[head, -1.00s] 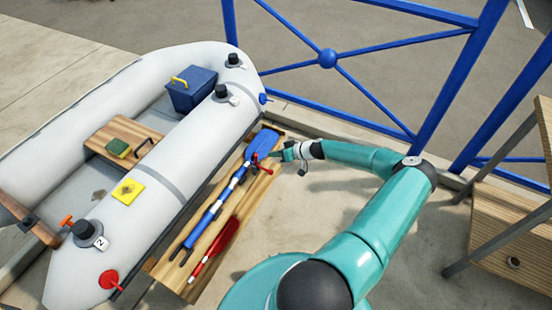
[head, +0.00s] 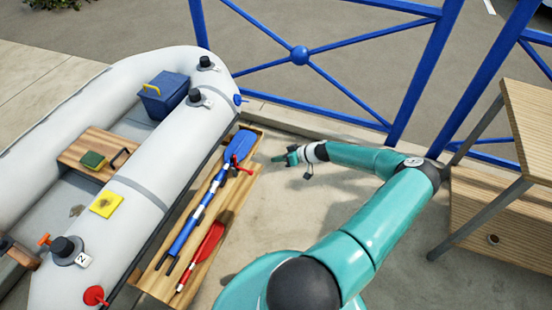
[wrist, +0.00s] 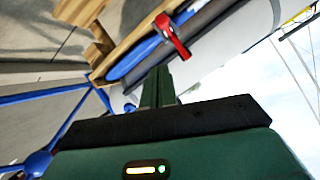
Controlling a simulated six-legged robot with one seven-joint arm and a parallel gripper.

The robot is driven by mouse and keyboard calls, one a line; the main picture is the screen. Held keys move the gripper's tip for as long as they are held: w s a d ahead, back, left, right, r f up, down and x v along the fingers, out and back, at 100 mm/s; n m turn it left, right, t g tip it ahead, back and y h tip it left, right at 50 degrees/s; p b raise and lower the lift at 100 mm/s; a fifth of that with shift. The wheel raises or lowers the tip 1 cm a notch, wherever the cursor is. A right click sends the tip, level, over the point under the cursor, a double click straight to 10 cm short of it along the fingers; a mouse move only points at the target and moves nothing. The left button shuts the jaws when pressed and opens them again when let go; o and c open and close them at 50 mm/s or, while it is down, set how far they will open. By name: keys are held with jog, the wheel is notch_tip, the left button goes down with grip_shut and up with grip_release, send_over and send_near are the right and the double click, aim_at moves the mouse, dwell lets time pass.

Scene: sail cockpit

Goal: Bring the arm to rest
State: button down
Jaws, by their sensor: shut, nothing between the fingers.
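My arm (head: 375,225) is teal with dark joints and reaches out over the concrete floor. My gripper (head: 275,159) is shut and empty, a little to the right of the wooden plank bench. In the wrist view its dark green fingers (wrist: 158,88) are together, with nothing between them. A red valve or clamp-like piece (head: 237,167) sits near the top of the blue paddle (head: 210,195) on the bench; it also shows in the wrist view (wrist: 172,36). My gripper is apart from it.
A grey inflatable boat (head: 150,190) lies at left, holding a blue box (head: 163,97). The wooden bench (head: 150,285) also bears a red paddle (head: 203,250). A blue railing (head: 300,56) runs behind. A wooden table (head: 528,125) stands at right.

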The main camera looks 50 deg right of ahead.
dwell(0.3)
jog(key=w+a+r+n+g+h, duration=0.2)
jog(key=a+r+n+g+h, duration=0.55)
jog(key=a+r, duration=1.9)
jog(key=s+a+r+m+t+y, duration=0.1)
jog(key=s+a+r+m, duration=0.2)
jog(key=s+a+r, duration=0.4)
jog(key=s+a+r+m+t+y, duration=0.1)
jog(key=s+a+r+m, duration=0.3)
jog(key=r, duration=0.9)
jog(key=s+a, duration=0.3)
jog(key=s, duration=0.2)
jog(key=shift+s+a+r, duration=0.25)
jog(key=shift+s+a, duration=0.05)
jog(key=shift+a, duration=0.05)
jog(key=shift+t, duration=0.25)
